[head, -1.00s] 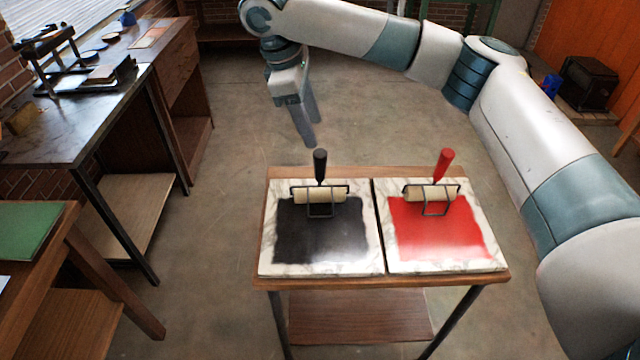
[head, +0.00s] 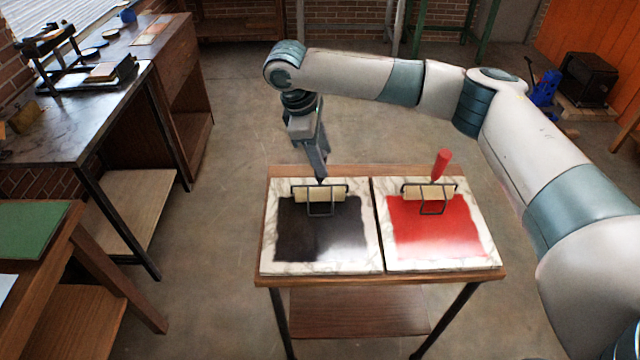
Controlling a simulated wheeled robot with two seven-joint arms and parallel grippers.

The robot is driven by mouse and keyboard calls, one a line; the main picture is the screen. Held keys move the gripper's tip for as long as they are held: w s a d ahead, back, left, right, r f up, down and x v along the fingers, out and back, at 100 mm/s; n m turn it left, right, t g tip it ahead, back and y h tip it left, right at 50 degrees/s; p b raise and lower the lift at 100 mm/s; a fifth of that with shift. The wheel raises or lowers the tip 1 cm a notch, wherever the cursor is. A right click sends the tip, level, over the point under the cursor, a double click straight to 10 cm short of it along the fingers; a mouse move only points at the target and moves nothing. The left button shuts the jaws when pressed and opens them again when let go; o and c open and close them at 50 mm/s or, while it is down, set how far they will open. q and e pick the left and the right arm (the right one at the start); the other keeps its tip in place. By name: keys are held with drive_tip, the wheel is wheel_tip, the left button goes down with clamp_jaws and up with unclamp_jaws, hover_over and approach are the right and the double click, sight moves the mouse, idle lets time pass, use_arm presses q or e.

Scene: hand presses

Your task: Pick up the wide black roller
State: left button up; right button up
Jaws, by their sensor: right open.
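The black roller (head: 312,195) has a pale wide cylinder and a dark wire frame. It rests at the back of the black ink patch on the left marble slab (head: 268,245). Its black handle is mostly hidden behind my right gripper (head: 319,172), which is at the handle from behind and above, pointing down. The fingers are around or just in front of the handle; I cannot tell which. The right gripper is open. My left gripper is not in view.
A second roller with a red handle (head: 441,163) rests on the red-inked right slab (head: 392,262). Both slabs lie on a small wooden table (head: 350,171). A dark-topped bench (head: 60,140) and a table with a green sheet (head: 28,230) stand at left. Floor around the small table is clear.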

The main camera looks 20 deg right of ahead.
sight(320, 185)
drive_tip(key=shift+f+p, duration=0.4)
drive_tip(key=shift+f, duration=0.05)
drive_tip(key=p+x, duration=0.1)
drive_tip(key=x, duration=0.2)
drive_tip(key=shift+a+f, duration=0.1)
drive_tip(key=shift+f+p, duration=0.3)
drive_tip(key=shift+f, duration=0.3)
drive_tip(key=c, duration=1)
